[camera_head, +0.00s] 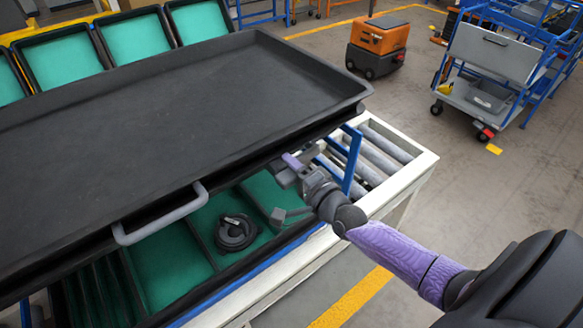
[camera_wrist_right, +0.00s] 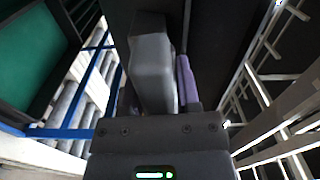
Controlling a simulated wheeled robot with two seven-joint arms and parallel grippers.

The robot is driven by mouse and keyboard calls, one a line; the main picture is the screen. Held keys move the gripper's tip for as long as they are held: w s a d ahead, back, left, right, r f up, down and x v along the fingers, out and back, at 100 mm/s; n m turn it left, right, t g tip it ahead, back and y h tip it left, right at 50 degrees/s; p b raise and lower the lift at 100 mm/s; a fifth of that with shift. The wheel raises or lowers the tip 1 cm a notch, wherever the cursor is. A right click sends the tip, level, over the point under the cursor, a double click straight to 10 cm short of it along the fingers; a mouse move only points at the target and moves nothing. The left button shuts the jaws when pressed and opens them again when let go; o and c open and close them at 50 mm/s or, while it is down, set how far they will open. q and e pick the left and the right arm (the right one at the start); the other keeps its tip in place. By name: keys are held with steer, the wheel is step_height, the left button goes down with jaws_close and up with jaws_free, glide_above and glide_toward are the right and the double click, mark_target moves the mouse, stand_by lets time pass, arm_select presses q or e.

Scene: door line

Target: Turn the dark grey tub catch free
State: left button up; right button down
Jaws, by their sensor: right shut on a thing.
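The dark grey tub (camera_head: 190,90) has a broad, shallow top with a raised rim. Its top is tilted up over green-lined compartments (camera_head: 165,235). A light grey bar handle (camera_head: 160,215) sticks out from its front edge. My right gripper (camera_head: 291,168) is at the front right edge of the tub, just under the rim. The catch (camera_wrist_right: 152,62) shows in the right wrist view as a grey block between my purple-tipped fingers, which are shut on it. In the head view the gripper mostly hides the catch. My left gripper is not in view.
A black round item (camera_head: 236,232) lies in a green-lined compartment. A roller conveyor (camera_head: 385,150) with a white frame and blue bars is right of the gripper. Green-lined trays (camera_head: 135,38) stand behind. An orange cart (camera_head: 378,40) and a blue trolley (camera_head: 490,75) are farther off.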

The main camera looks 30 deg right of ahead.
steer(key=shift+f+m, duration=0.15)
steer(key=shift+m, duration=0.45)
steer(key=shift+c, duration=2.2)
jaws_free()
steer(key=s, duration=1)
steer(key=shift+d+p, duration=0.35)
steer(key=shift+d, duration=0.05)
